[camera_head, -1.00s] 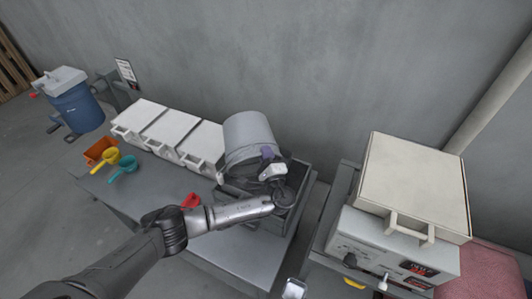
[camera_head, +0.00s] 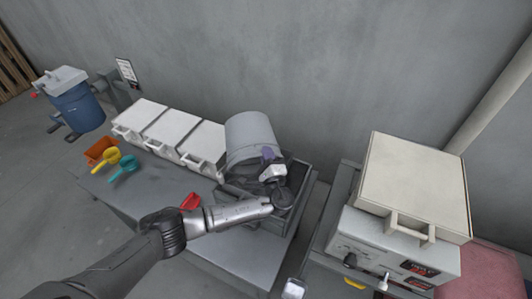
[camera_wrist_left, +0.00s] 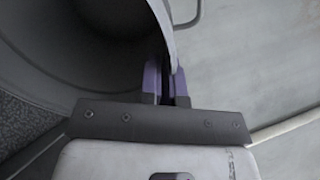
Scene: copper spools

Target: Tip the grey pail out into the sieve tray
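The grey pail (camera_head: 250,132) is tipped steeply over the dark grey tray (camera_head: 304,182), its base up and its mouth facing down toward the tray. In the left wrist view the pail's inside (camera_wrist_left: 80,50) looks dark and smooth. My left gripper (camera_head: 270,157) is shut on the pail's rim; its purple fingers (camera_wrist_left: 166,84) sit on either side of the wall. Dark grainy material (camera_wrist_left: 22,122) shows below the pail's mouth in the left wrist view. The pail and my wrist hide most of the tray's inside. My right gripper is not in view.
Several white bins (camera_head: 170,132) stand in a row left of the pail. An orange container (camera_head: 100,150), yellow scoop (camera_head: 110,156), teal scoop (camera_head: 125,165) and red scoop (camera_head: 190,201) are on the bench (camera_head: 145,195). A machine with a cream box (camera_head: 415,185) stands right.

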